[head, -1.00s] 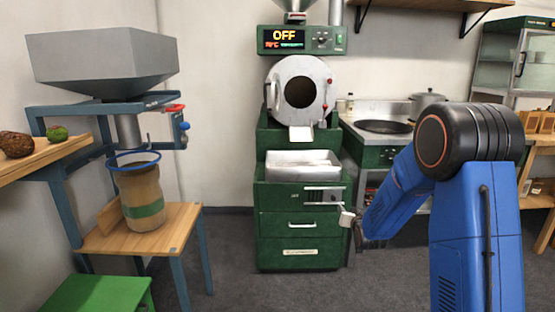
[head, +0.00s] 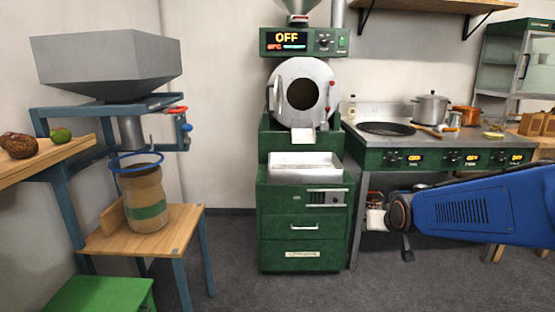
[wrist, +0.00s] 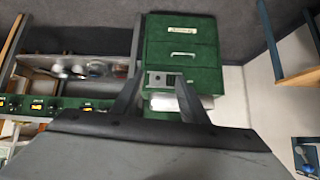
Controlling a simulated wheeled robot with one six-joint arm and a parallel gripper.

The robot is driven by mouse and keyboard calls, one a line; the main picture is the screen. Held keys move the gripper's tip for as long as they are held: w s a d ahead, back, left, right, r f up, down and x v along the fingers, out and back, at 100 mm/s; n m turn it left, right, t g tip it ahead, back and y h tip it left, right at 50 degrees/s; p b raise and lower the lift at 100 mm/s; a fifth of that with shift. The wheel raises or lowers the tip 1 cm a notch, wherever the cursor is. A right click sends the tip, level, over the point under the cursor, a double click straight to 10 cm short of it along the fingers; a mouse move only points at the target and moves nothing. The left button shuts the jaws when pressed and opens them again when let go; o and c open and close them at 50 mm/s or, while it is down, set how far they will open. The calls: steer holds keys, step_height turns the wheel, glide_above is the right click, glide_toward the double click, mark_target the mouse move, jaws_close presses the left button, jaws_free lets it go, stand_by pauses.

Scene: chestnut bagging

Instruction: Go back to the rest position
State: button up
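My gripper (wrist: 160,85) shows in the wrist view with its two dark fingers apart and nothing between them. The wrist view is upside down and looks past the fingers at the green drawer cabinet (wrist: 180,40). In the head view, my blue arm reaches in from the right, low in front of the stove. The gripper's fingertips are hard to make out there. The burlap bag (head: 143,190) with a green band stands upright on a wooden stand at the left, under the blue ring (head: 135,163) of the hopper.
The roaster (head: 303,92) reads OFF above a metal tray (head: 304,167). The stove (head: 385,157) carries a pan (head: 387,128) and pots. A grey hopper (head: 105,62), a wooden shelf (head: 40,155) and a green stool (head: 100,294) are at the left. The middle floor is clear.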

steer(key=s+n+g, duration=0.1)
steer(key=s+g, duration=0.3)
steer(key=s, duration=2.7)
steer(key=shift+a+f+g, duration=0.15)
steer(key=shift+f+g, duration=0.1)
steer(key=shift+g, duration=0.15)
steer(key=shift+w, duration=0.1)
